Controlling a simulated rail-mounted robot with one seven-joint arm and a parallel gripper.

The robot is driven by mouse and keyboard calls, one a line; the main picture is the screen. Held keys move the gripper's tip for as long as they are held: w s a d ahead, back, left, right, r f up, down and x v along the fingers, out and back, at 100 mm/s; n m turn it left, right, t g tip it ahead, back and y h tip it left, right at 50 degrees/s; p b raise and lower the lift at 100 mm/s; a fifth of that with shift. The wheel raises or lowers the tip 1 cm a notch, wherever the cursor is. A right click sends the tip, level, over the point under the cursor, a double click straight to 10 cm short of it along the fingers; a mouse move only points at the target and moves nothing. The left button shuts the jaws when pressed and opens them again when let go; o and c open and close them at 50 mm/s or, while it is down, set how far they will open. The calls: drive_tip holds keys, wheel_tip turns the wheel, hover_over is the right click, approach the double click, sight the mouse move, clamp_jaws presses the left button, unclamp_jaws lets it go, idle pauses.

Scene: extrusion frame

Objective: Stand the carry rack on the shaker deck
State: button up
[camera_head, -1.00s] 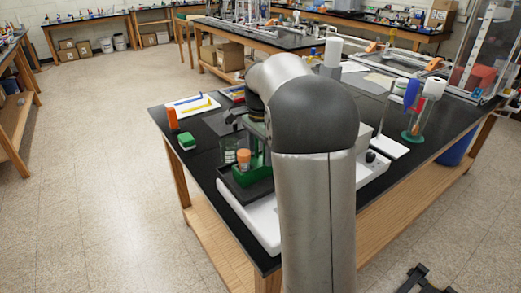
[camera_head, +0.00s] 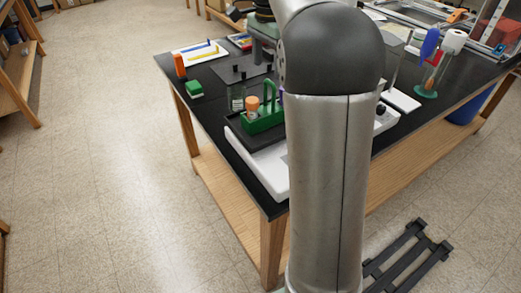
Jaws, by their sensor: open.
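The green carry rack (camera_head: 264,124) with its upright handle stands upright on the black shaker deck (camera_head: 236,128), on top of the white shaker body (camera_head: 268,168). A bottle with an orange cap (camera_head: 252,104) sits in the rack. My arm hides the right part of the rack and deck. My gripper (camera_head: 262,58) is above and behind the rack in the picture, apart from it, and open. Its fingertips are small and partly hidden by my arm.
A clear glass container (camera_head: 236,98) stands just behind the deck. An orange block (camera_head: 180,66) and a green block (camera_head: 195,89) lie at the bench's left edge. A dark plate (camera_head: 225,73) lies behind. A stand with a blue item (camera_head: 429,45) is to the right.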

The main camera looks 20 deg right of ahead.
drive_tip(key=s+a+f+n, duration=0.5)
drive_tip(key=s+f, duration=0.1)
drive_tip(key=s, duration=0.3)
drive_tip(key=s+a+f+n, duration=0.5)
drive_tip(key=s+f, duration=0.1)
drive_tip(key=s, duration=0.3)
drive_tip(key=s+a+f+n, duration=0.5)
drive_tip(key=s+f, duration=0.1)
drive_tip(key=s, duration=0.3)
drive_tip(key=shift+n, duration=0.4)
drive_tip(key=shift+f, duration=0.1)
